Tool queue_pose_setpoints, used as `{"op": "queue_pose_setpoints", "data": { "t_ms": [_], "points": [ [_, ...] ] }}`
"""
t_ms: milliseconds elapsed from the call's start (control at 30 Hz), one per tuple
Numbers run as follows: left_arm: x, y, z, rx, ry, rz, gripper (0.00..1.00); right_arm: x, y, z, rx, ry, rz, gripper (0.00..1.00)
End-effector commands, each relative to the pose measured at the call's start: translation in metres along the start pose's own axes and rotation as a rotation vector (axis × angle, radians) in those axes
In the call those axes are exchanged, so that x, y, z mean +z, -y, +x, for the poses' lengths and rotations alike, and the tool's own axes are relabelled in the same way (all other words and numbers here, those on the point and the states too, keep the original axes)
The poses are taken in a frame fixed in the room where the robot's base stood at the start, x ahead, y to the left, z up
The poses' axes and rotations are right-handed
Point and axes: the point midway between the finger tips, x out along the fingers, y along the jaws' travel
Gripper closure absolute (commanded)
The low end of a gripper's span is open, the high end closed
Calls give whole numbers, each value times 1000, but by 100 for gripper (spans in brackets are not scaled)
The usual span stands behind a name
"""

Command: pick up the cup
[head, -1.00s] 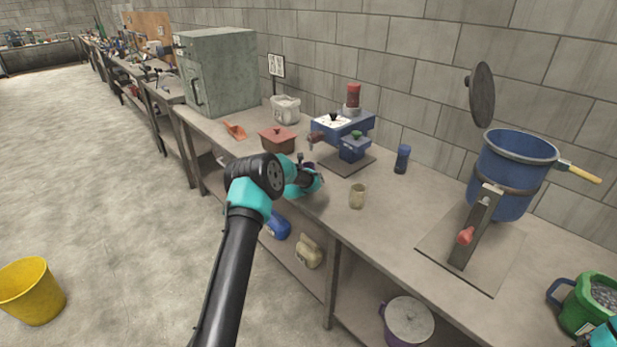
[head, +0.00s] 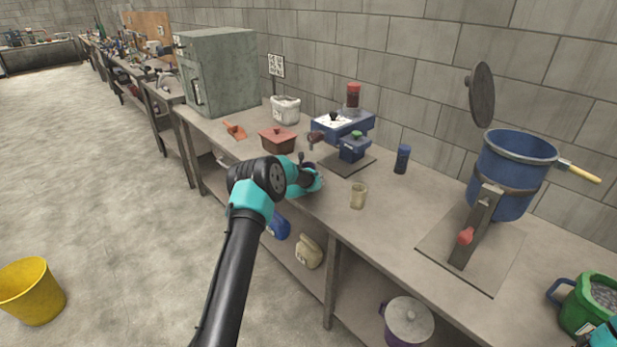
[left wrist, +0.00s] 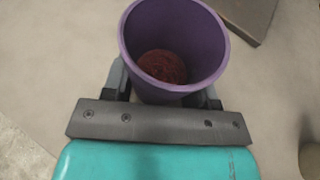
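A purple cup (left wrist: 174,50) with dark reddish-brown contents fills the top middle of the left wrist view, seen from above. My left gripper (left wrist: 163,88) has one finger on each side of it, below the rim. The fingers are spread apart and the cup sits a little right of the middle between them; firm contact does not show. In the head view my left gripper (head: 312,178) is low over the bench's front part and mostly hides the cup. Only a bit of my right arm shows at the bottom right corner; its gripper is out of view.
A beige cup (head: 358,196) stands to the right on the bench (head: 400,225). A blue pot (head: 512,170) on a stand is farther right.

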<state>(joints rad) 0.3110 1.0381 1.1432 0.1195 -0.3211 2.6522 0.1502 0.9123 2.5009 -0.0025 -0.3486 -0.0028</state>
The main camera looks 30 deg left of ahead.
Motion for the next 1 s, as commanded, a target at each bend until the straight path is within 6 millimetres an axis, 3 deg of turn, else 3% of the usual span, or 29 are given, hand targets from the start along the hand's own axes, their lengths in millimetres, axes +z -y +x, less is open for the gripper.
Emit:
{"op": "queue_pose_setpoints", "data": {
  "t_ms": [233, 667, 1000],
  "points": [
    [0, 0, 0, 0, 0, 0, 72, 0, 0, 0, 0, 0, 0, 57],
    [2, 0, -1, 0, 1, 0, 72, 0, 0, 0, 0, 0, 0, 57],
    [15, 0, -6, 0, 1, 0, 72, 0, 0, 0, 0, 0, 0, 57]
  ]
}}
